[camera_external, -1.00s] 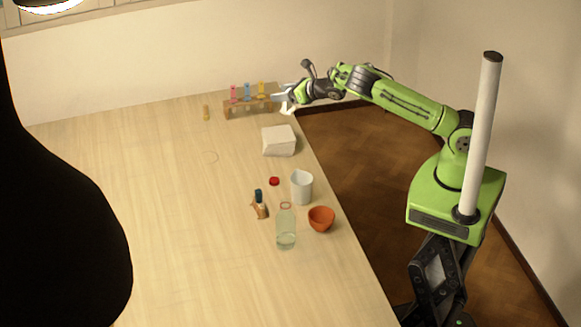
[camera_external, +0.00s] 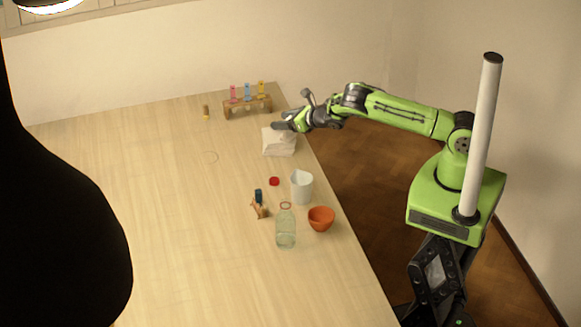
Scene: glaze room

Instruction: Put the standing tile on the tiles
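The tiles (camera_external: 279,145) are a pale stack near the right edge of the table, past the white cup. I cannot make out a separate standing tile. Whether one is between the fingers or lying on the stack is too small to tell.
A wooden rack (camera_external: 247,107) with coloured tubes stands behind the stack. In front are a red lid (camera_external: 274,181), a white cup (camera_external: 302,188), an orange bowl (camera_external: 321,219), a glass bottle (camera_external: 286,230) and a small brown item (camera_external: 259,210). The table's left is mostly clear.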

